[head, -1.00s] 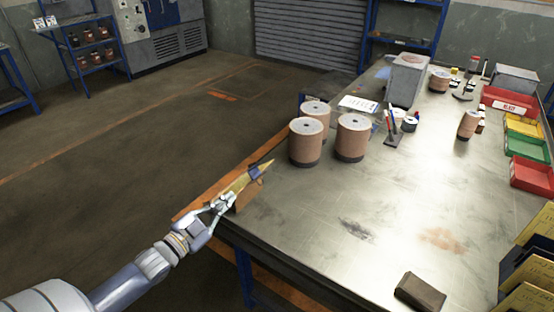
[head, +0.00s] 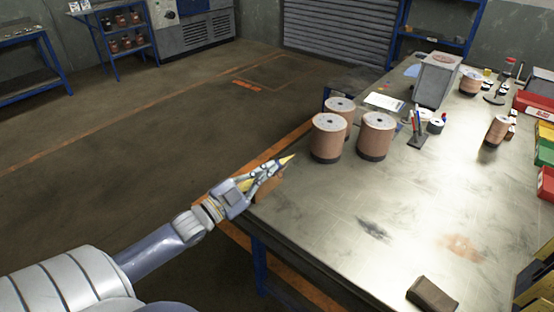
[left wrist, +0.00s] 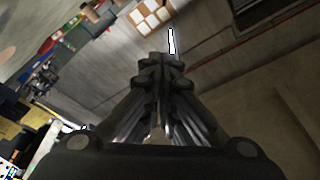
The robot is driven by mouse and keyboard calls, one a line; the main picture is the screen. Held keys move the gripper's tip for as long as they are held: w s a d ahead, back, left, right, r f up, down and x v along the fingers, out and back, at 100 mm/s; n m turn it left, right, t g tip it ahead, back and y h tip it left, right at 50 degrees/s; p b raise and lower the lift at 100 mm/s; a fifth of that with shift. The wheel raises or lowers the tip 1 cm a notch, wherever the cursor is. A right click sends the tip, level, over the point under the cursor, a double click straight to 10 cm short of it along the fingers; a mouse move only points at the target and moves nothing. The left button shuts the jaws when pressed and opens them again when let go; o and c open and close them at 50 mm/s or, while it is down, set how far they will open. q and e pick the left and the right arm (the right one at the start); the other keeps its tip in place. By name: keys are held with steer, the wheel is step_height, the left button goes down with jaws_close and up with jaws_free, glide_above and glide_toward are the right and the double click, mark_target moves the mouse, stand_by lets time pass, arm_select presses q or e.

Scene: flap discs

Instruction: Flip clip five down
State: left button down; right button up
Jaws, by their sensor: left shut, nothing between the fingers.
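My left gripper (head: 266,174) reaches over the near left corner of the workbench, its fingers closed with nothing between them. A narrow yellow pointed piece (head: 288,160) shows right at the fingertips, partly hidden behind them; I cannot tell whether it touches them or whether it is a clip. A small brown block (head: 269,191) sits below the gripper at the bench corner. In the left wrist view the closed fingers (left wrist: 162,62) fill the middle, with a thin white strip (left wrist: 171,42) just beyond. No numbered clip can be made out. My right gripper is not in view.
Several brown flap disc stacks (head: 328,138) stand on the bench (head: 330,225) beyond the gripper. A dark block (head: 432,294) lies near the front edge. A pen holder (head: 417,138) and a grey box (head: 436,80) stand farther back. The middle of the bench is clear.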

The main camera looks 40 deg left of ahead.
arm_select(q)
steer(key=w+a+f+p, duration=0.1)
steer(key=w+f+p, duration=0.1)
steer(key=w, duration=0.4)
steer(key=shift+w+p, duration=0.3)
steer(key=shift+w, duration=0.05)
steer(key=shift+a+r+n, duration=0.1)
steer(key=shift+a+n, duration=0.1)
steer(key=shift+n, duration=0.2)
steer(key=shift+a+n, duration=0.25)
steer(key=shift+n, duration=0.35)
